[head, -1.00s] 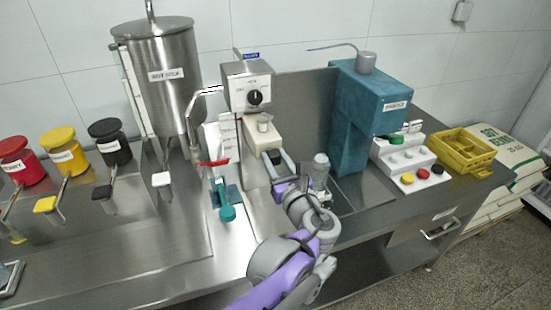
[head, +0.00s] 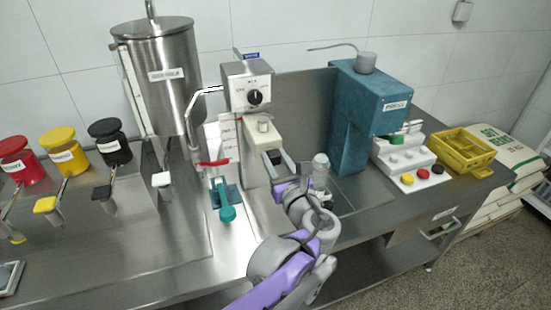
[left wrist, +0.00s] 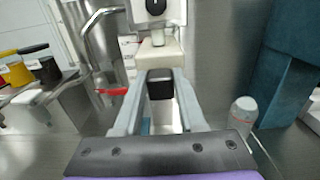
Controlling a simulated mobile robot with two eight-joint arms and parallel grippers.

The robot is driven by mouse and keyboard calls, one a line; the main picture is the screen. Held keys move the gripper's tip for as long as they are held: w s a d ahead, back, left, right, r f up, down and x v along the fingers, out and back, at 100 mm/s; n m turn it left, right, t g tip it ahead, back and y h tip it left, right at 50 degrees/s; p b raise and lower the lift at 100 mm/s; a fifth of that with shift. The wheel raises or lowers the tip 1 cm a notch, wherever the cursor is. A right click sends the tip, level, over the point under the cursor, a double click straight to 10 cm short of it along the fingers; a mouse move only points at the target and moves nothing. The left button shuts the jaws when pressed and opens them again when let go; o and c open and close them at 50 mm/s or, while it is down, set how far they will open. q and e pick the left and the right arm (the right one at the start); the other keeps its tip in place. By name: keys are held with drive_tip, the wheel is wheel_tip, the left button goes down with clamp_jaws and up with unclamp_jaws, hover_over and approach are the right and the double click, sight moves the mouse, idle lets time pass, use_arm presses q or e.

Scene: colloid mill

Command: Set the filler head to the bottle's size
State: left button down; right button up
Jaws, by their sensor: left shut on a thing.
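The cream filler head (head: 266,133) sticks out from its upright below the dial box, with a grey knob on top. It also shows in the left wrist view (left wrist: 160,54). My left gripper (head: 277,157) is shut on a black grip (left wrist: 160,84) at the head's front end; the two grey fingers lie on either side of it. The bottle (head: 320,168), pale with a grey cap, stands upright to the right of the gripper and apart from it. The left wrist view shows it at the right (left wrist: 243,112). My right gripper is not in view.
A teal press (head: 360,115) stands behind the bottle. A teal-handled lever (head: 227,212) and a red-handled tap (head: 213,163) are to the left. A button panel (head: 410,160) and a yellow crate (head: 462,153) stand at the right. The front bench is clear.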

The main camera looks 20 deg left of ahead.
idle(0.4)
use_arm(q)
wheel_tip(320, 180, down, 4)
drive_tip(key=shift+r+b, duration=0.25)
drive_tip(key=shift+b, duration=0.7)
drive_tip(key=shift+c, duration=2.4)
unclamp_jaws()
drive_tip(key=v, duration=1.1)
drive_tip(key=shift+w, duration=0.15)
